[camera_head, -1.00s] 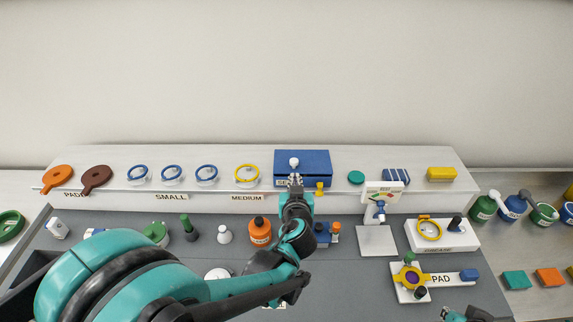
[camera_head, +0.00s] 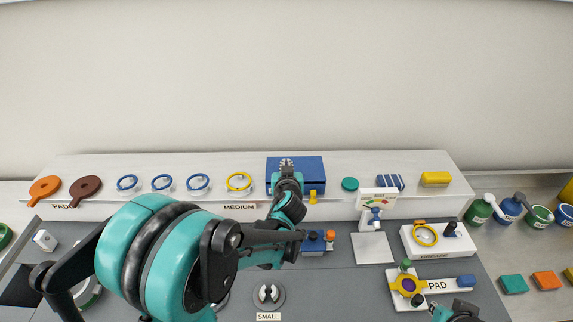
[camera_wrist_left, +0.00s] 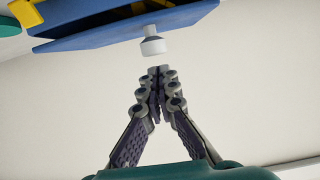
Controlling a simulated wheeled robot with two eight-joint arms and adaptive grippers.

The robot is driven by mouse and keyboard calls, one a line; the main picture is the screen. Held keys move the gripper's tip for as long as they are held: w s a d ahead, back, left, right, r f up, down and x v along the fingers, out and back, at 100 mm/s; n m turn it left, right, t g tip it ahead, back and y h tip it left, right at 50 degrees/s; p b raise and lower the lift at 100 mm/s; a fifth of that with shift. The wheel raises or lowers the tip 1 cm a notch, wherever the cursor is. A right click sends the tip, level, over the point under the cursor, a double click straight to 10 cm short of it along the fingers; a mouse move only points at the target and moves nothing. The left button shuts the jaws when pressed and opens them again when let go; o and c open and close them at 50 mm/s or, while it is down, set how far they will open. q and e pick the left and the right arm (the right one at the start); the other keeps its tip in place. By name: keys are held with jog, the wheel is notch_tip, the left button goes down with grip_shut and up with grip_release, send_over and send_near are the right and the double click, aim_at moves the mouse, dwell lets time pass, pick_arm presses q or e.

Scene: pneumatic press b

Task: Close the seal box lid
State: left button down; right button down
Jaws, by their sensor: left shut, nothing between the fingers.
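The seal box (camera_head: 271,189) is blue and stands on the raised back shelf, with its blue lid (camera_head: 312,166). A white knob (camera_wrist_left: 153,46) sticks out from the lid in the left wrist view. My left gripper (camera_head: 286,163) is in front of the lid in the head view and covers part of it. Its fingers (camera_wrist_left: 160,72) are shut and empty, with the tips just short of the knob and a small gap between. How far the lid stands open cannot be told. My right arm (camera_head: 455,312) shows only at the bottom right edge; its fingers are unclear.
A yellow part (camera_head: 313,196) stands at the front of the box. A teal disc (camera_head: 350,184) and a white gauge stand (camera_head: 376,200) are to the right. Several ringed cups, including a yellow-ringed one (camera_head: 238,182), line the shelf to the left.

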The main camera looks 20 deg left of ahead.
pick_arm(q)
jog(key=shift+f, duration=0.55)
